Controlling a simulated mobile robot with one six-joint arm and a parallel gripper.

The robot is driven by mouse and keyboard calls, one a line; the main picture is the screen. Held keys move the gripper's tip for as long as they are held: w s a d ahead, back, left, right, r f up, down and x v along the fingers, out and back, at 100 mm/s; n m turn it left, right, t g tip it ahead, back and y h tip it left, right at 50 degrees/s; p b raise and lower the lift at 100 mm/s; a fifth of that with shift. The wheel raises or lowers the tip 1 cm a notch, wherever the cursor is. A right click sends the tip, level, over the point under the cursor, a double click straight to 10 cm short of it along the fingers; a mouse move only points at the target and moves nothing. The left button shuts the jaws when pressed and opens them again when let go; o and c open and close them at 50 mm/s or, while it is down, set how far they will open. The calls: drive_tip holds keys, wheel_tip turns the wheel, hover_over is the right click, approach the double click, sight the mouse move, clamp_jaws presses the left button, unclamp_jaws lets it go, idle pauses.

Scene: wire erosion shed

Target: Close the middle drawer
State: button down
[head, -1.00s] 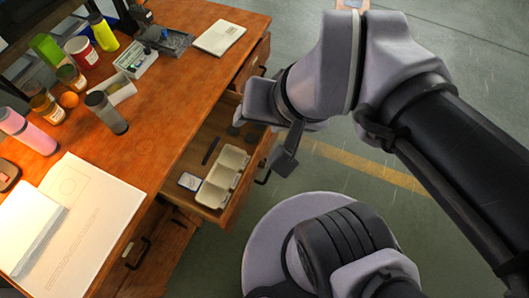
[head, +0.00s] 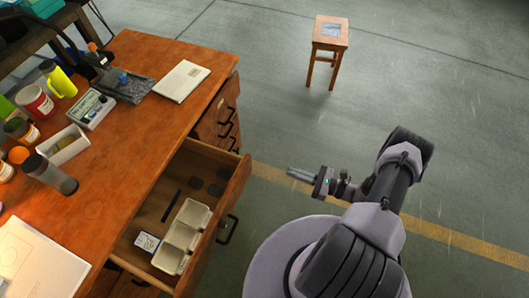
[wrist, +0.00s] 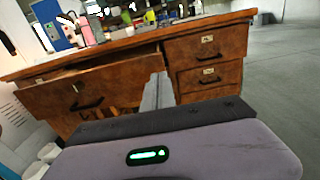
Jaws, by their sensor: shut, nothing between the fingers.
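The middle drawer (head: 236,190) of the wooden desk is pulled well out in the head view. Its front has a dark handle (head: 228,229). Inside are a white divided tray (head: 182,236), a small card (head: 147,242), a dark slim item and dark round pieces. My gripper (head: 291,172) is to the right of the drawer front, apart from it, with its fingers together and empty, pointing left toward the desk. In the wrist view the drawer front (wrist: 60,95) is at the left, beyond my gripper's fingers (wrist: 158,80).
The desk top (head: 130,120) carries a notebook (head: 181,82), a grey tray, bottles, mugs and papers. Shut side drawers (wrist: 208,75) with handles are at the desk's right. A small stool (head: 330,35) stands at the back.

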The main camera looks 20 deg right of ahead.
sight(250, 158)
drive_tip(key=b+x, duration=0.2)
drive_tip(key=x, duration=1.2)
drive_tip(key=shift+s+a, duration=0.15)
drive_tip(key=shift+a, duration=0.05)
drive_tip(key=shift+a+b, duration=0.1)
drive_tip(key=shift+b, duration=0.2)
